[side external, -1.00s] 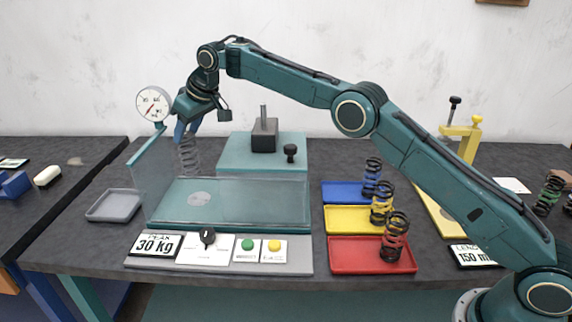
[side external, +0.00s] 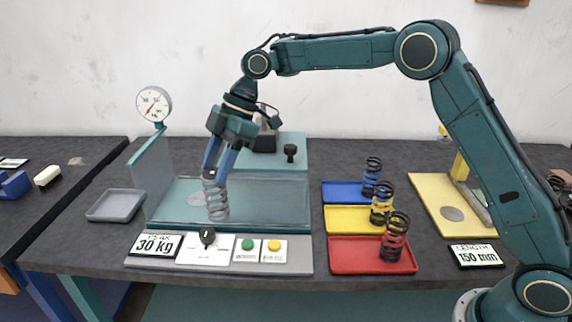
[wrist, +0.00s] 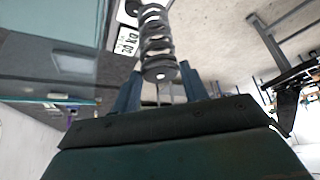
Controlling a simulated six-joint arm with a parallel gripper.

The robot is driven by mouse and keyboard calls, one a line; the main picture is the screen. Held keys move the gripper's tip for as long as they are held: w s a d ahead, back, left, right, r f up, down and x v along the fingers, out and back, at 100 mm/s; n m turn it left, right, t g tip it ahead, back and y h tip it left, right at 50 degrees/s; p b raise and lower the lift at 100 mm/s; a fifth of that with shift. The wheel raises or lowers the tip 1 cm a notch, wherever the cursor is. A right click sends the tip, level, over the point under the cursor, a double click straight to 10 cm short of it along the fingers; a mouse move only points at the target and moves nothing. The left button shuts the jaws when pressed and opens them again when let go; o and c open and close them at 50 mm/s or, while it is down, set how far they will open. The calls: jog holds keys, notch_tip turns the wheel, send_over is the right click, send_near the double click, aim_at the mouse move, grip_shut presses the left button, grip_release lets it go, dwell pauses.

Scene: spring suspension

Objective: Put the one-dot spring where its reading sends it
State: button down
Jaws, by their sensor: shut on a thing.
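My gripper (side external: 217,173) is shut on a grey coil spring (side external: 215,203), which hangs below the fingers and leans slightly. In the side view the spring overlaps the clear guard of the press, above the front control panel. In the wrist view the spring (wrist: 155,38) sticks out beyond the blue fingers of my gripper (wrist: 163,82), and one pale dot shows on its dark end. The peak display (side external: 155,244) reads 30 kg and the length display (side external: 476,255) reads 150 mm. Blue (side external: 342,192), yellow (side external: 345,219) and red (side external: 350,256) trays each hold one dark spring with a matching colour.
A grey tray (side external: 115,206) at the left is empty. The press (side external: 180,212) has a round dial gauge (side external: 154,103) and a clear guard. The panel carries a black knob (side external: 207,237), a green button (side external: 248,244) and a yellow button (side external: 274,245). A yellow length gauge (side external: 430,190) stands at right.

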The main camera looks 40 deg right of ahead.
jog(key=s+d+r, duration=0.3)
jog(key=s+d, duration=0.8)
jog(key=d, duration=0.5)
jog(key=w+d+r+m+t+h, duration=0.1)
jog(key=w+d+m+t+h, duration=0.25)
jog(key=d+m, duration=0.5)
jog(key=w+d+r+m+t+h, duration=0.1)
jog(key=w+d+m+t+h, duration=0.15)
jog(key=w+d+m, duration=0.45)
jog(key=s+d+r+m+g+h, duration=0.3)
jog(key=r+m+g+h, duration=0.1)
jog(key=m, duration=1.3)
jog(key=shift+s+d+r+g+h, duration=0.25)
jog(key=shift+s+r+g+h, duration=0.15)
jog(key=shift+g+h, duration=0.4)
